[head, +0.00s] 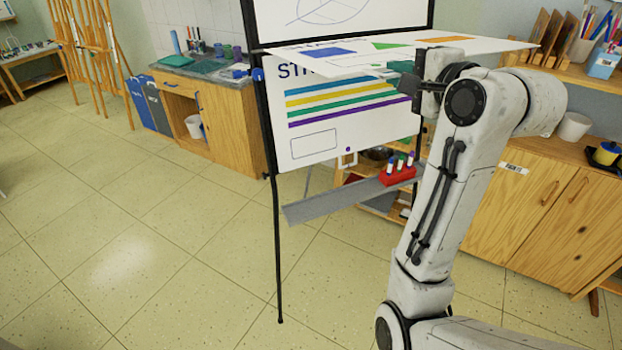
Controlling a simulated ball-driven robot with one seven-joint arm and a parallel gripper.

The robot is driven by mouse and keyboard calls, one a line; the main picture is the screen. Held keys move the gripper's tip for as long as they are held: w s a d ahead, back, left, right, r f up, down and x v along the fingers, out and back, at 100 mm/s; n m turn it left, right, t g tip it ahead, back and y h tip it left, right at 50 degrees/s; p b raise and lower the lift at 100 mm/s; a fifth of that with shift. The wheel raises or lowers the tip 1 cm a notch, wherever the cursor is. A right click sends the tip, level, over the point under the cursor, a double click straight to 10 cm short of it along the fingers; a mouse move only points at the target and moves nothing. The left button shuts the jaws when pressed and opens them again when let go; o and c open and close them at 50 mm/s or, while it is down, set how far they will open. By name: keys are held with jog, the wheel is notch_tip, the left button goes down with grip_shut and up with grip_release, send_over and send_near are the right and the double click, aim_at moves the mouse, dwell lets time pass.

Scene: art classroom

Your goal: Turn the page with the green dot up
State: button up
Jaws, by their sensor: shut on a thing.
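A flip chart stands in front of me in the head view. One page (335,63), with blue, green and orange blocks, is raised and juts out nearly level from the chart. My gripper (403,72) is at this page's near edge and shut on it. Behind and below hangs another page (315,105) with blue, yellow, green and purple stripes and a small purple dot (348,149) near its bottom edge. Above the raised page, a white sheet (400,17) bears a leaf-like line drawing. I cannot make out a green dot; my gripper and arm cover part of the chart.
The chart's grey tray (335,200) carries a red holder (397,177) with several markers. A wooden cabinet (525,205) and a shelf with art supplies stand at right. A wooden workbench (222,115) and easels are at back left. The floor at left is clear.

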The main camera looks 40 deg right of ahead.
notch_tip(320, 180, up, 7)
jog(key=w, duration=0.1)
jog(key=shift+w+d+f, duration=0.15)
jog(key=shift+w+f, duration=0.05)
jog(key=shift+w, duration=0.05)
dwell(0.3)
jog(key=shift+r, duration=0.1)
jog(key=w+r, duration=0.3)
jog(key=r, duration=0.5)
jog(key=shift+w+d+r, duration=0.25)
jog(key=shift+w+d, duration=0.05)
jog(key=shift+d, duration=0.15)
dwell(0.3)
jog(key=w+d+r, duration=0.1)
jog(key=w+r, duration=0.4)
jog(key=r, duration=0.2)
jog(key=shift+w+d+r, duration=0.15)
jog(key=shift+d+r, duration=0.05)
jog(key=shift+r, duration=0.15)
dwell(0.6)
jog(key=w+d+r, duration=0.2)
jog(key=w+r, duration=0.4)
jog(key=shift+w+r, duration=0.2)
jog(key=shift+w, duration=0.1)
dwell(0.7)
